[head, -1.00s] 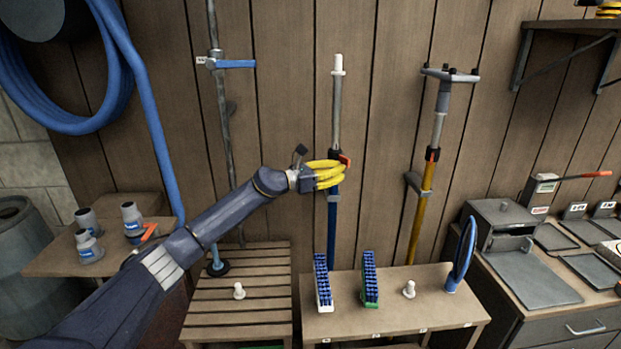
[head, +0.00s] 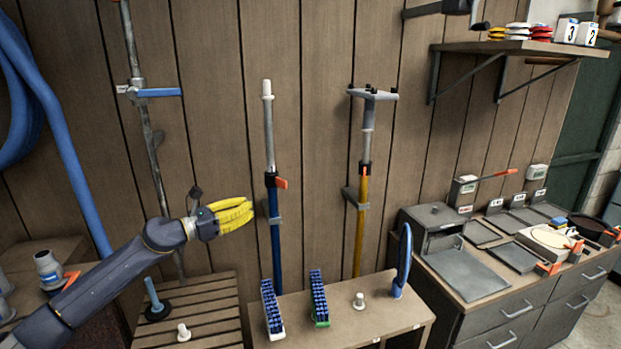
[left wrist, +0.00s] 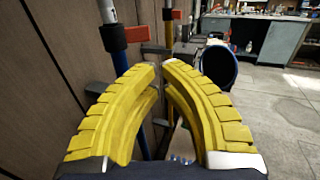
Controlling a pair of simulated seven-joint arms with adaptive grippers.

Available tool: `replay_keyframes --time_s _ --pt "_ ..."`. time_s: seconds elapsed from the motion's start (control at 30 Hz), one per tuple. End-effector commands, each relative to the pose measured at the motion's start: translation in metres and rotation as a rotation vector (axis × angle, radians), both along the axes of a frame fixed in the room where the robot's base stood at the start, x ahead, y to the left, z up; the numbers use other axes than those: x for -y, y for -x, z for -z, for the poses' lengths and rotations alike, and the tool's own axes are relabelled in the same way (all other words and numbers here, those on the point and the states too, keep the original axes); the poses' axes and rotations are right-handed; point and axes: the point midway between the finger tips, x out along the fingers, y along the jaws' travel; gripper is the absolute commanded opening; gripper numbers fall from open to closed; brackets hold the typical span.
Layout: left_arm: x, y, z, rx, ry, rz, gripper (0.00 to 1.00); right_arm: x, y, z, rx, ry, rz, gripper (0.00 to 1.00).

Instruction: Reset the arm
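My left arm (head: 110,270) comes in from the lower left in the head view. My left gripper (head: 250,213) has yellow fingers and is in front of the wood wall, left of the blue pole (head: 276,240). In the left wrist view its curved fingers (left wrist: 162,68) meet or nearly meet at the tips, with nothing visible between them. My right arm and gripper are out of view.
A yellow pole (head: 361,225) stands right of the blue one. Below are a slatted bench (head: 215,310) and a low table (head: 380,325) with two blue racks. A drawer cabinet (head: 540,310) stands right, under a wall shelf (head: 500,47). A blue hose hangs left.

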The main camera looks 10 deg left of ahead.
Motion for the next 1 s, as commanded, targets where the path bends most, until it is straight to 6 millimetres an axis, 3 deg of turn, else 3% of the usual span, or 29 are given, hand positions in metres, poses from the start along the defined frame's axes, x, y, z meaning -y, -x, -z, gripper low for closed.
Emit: replay_keyframes --time_s 0.2,0.43,0.77,1.0 --pt "0.043 0.025 0.031 -0.080 0.305 -0.042 0.00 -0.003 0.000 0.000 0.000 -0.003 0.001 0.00" --pt "0.058 0.064 0.072 -0.236 0.738 -0.180 0.00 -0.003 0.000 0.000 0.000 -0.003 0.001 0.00" --pt "0.028 0.144 0.165 -0.507 1.308 -0.517 0.00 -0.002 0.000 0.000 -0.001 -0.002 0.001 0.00" --pt "-0.003 0.238 0.248 -0.692 1.650 -0.863 0.00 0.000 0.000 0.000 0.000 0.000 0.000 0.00"
